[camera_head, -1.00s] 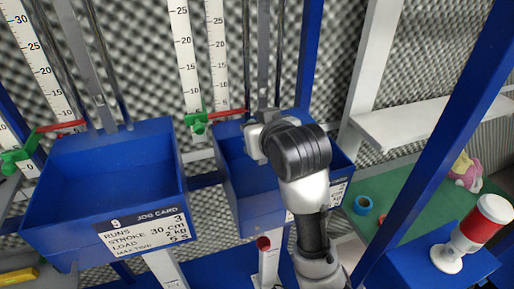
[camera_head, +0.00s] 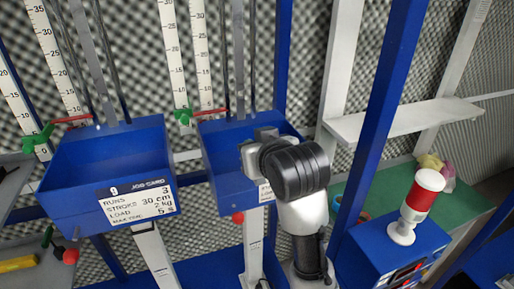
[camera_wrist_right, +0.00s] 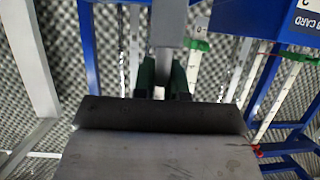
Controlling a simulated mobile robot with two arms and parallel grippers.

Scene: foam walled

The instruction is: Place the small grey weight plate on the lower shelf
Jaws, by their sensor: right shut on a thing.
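My right gripper (camera_wrist_right: 163,82) has its two dark green fingers close together in the right wrist view. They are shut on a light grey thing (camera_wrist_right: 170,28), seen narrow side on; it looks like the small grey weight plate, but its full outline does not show. In the head view my right arm reaches up to the right blue bin (camera_head: 222,165), and its wrist hides the fingers. A white shelf (camera_head: 400,120) is fixed to white posts at the right. I cannot tell whether it is the lower shelf. My left gripper is not in view.
The left blue bin (camera_head: 100,165) carries a job card (camera_head: 137,200). A blue upright (camera_head: 385,100) stands between my arm and the white shelf. A red and white lamp (camera_head: 415,205) stands on a blue box. A green surface (camera_head: 455,215) lies below the shelf.

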